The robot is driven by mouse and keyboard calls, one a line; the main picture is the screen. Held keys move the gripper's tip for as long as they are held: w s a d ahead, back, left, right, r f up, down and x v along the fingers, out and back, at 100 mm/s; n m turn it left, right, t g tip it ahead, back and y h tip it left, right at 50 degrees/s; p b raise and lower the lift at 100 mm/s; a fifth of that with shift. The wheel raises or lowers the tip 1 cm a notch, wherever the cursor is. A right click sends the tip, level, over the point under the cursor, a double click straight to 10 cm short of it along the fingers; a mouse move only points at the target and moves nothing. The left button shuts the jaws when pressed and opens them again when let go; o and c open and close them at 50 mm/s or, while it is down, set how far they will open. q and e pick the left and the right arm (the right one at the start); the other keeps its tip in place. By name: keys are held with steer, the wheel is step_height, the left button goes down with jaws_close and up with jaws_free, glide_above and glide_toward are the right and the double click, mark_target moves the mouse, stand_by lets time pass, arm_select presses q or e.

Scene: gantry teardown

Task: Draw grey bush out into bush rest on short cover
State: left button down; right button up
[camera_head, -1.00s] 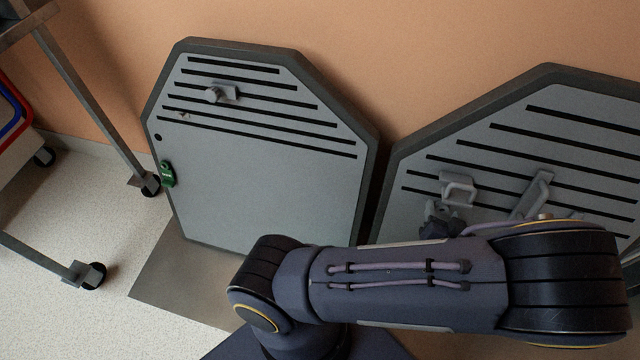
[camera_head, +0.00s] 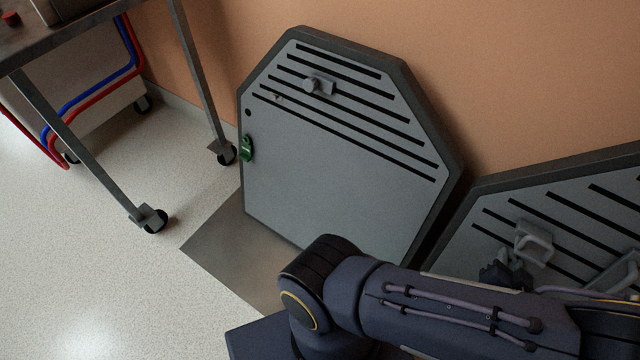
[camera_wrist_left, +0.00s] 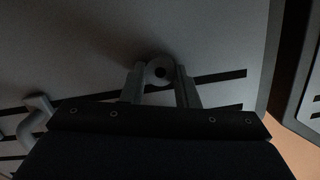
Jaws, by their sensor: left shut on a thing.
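The grey bush (camera_wrist_left: 160,72), a small round piece with a dark hole, sits between the two fingers of my left gripper (camera_wrist_left: 160,84) in the left wrist view. The fingers are shut on it, close against a slotted grey panel. In the head view the left gripper (camera_head: 506,268) is a small dark shape at the right cover (camera_head: 482,222), beside a grey handle (camera_head: 534,243); the bush cannot be made out there. The left cover (camera_head: 340,175) carries a small grey bracket with a round knob (camera_head: 318,85). I cannot tell which is the bush rest. My right gripper is out of view.
Both covers lean against the orange wall (camera_head: 480,60). A green clip (camera_head: 246,148) is on the left cover's edge. A wheeled metal table (camera_head: 60,120) stands at left, with red and blue tubing behind it. Light floor (camera_head: 130,270) is clear at lower left.

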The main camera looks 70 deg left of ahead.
arm_select(q)
steer(key=f+p+v, duration=0.1)
steer(key=p+v, duration=0.2)
steer(key=v, duration=0.3)
steer(key=shift+s+d, duration=0.2)
steer(key=shift+s, duration=0.25)
steer(key=shift+r, duration=0.15)
